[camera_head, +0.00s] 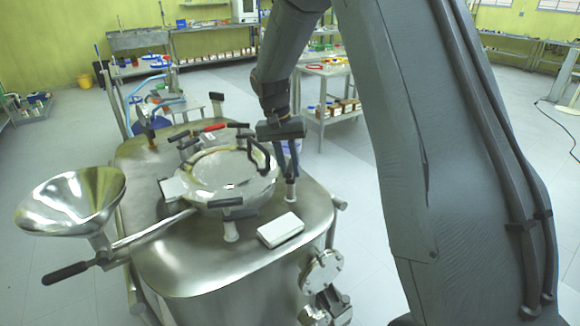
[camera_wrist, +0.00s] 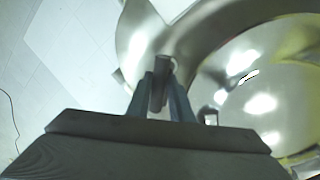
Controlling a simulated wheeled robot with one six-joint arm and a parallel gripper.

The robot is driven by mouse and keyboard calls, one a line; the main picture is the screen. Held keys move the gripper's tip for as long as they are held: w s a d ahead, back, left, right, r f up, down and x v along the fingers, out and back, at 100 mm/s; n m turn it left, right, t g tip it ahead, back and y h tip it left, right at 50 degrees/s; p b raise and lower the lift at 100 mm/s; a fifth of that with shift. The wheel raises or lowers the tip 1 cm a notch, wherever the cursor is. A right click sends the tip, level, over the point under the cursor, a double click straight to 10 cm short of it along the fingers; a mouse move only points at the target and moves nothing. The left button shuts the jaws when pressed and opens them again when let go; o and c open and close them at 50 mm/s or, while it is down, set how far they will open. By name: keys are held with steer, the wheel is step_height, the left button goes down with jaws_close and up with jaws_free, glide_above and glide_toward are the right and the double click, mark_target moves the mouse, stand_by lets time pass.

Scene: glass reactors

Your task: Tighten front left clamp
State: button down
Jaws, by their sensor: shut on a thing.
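My gripper (camera_head: 291,175) reaches down at the right side of the round reactor lid (camera_head: 240,177). Its fingers are shut on a clamp, whose metal post (camera_head: 291,196) stands on the vessel top. In the wrist view my gripper (camera_wrist: 163,98) has the clamp's short dark rod (camera_wrist: 161,70) between its fingers, beside the shiny lid (camera_wrist: 285,80). The fingers hide much of this clamp. Another clamp (camera_head: 231,215) with a black handle sits at the near edge of the lid. I cannot tell how tight either one is.
A steel funnel (camera_head: 68,203) with a black-handled valve stands left of the lid. A small white box (camera_head: 280,230) lies on the vessel top near the held clamp. A black arched handle (camera_head: 258,154) rises from the lid. Tables with bottles (camera_head: 330,100) stand behind.

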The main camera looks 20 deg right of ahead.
steer(key=n+p, duration=0.1)
steer(key=n, duration=0.3)
steer(key=shift+s+t, duration=0.1)
steer(key=shift+t, duration=0.3)
steer(key=n+p, duration=0.1)
steer(key=n, duration=0.3)
steer(key=shift+t+p, duration=0.3)
steer(key=shift+t, duration=0.1)
steer(key=n+p, duration=0.2)
steer(key=n, duration=0.2)
steer(key=shift+r+n+t, duration=0.1)
steer(key=shift+n+t, duration=0.2)
steer(key=shift+t, duration=0.1)
steer(key=shift+n+y+p, duration=0.4)
steer(key=shift+n+p, duration=0.5)
steer(key=shift+n, duration=0.8)
steer(key=c, duration=1.6)
jaws_free()
